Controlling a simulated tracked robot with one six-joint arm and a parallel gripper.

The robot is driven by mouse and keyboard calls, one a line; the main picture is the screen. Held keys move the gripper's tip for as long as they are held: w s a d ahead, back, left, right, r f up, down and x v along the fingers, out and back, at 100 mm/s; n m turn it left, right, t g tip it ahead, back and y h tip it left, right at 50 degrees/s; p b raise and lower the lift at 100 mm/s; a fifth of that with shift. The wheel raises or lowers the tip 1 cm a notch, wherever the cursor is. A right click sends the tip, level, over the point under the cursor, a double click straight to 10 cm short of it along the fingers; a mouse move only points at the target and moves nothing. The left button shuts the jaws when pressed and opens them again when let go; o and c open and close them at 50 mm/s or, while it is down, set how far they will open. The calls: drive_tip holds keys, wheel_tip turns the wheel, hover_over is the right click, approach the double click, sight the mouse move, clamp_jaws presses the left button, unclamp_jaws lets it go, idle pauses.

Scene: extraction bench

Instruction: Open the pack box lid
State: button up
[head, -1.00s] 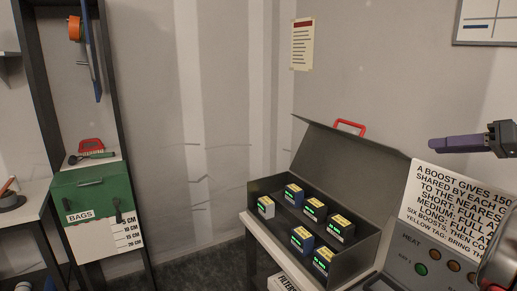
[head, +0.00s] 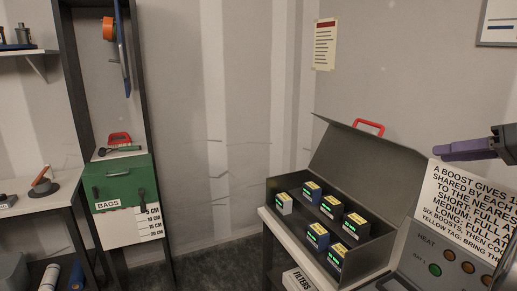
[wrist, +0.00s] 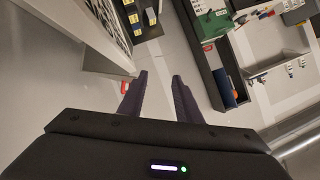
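The grey pack box (head: 290,218) stands on a bench at right of centre in the head view. Its lid (head: 365,168) is raised and leans back, with a red handle (head: 369,127) at its top edge. Several packs with yellow tops (head: 331,207) stand inside the box. My gripper's purple fingers (head: 467,150) show at the right edge of the head view, apart from the lid and to its right. In the wrist view my gripper (wrist: 160,84) has its two fingers apart with nothing between them. Packs show at the top of the wrist view (wrist: 138,28).
A printed sign (head: 470,195) and a control panel (head: 440,262) with round lights stand right of the box. A green bags bin (head: 122,182) sits on a rack at left. A shelf and side table stand at far left. The floor between rack and bench is clear.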

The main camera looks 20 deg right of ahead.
drive_tip(key=w+a+f+g, duration=0.2)
drive_tip(key=a+f, duration=0.1)
drive_tip(key=a, duration=0.6)
drive_tip(key=w+a+f+g, duration=0.1)
drive_tip(key=w+a+f, duration=0.15)
drive_tip(key=a, duration=0.65)
drive_tip(key=w+a+f+g, duration=0.2)
drive_tip(key=a+f, duration=0.1)
drive_tip(key=a, duration=0.6)
drive_tip(key=s+a+f+n+h, duration=0.1)
drive_tip(key=s+a+f+h, duration=0.1)
drive_tip(key=s+a+f, duration=0.6)
drive_tip(key=s+a+f+n+g+h, duration=0.1)
drive_tip(key=s+a+f+h, duration=0.1)
drive_tip(key=s+a+f, duration=0.5)
drive_tip(key=a+f, duration=0.1)
drive_tip(key=a, duration=0.4)
drive_tip(key=shift+s+f+g, duration=0.3)
drive_tip(key=shift+s, duration=0.05)
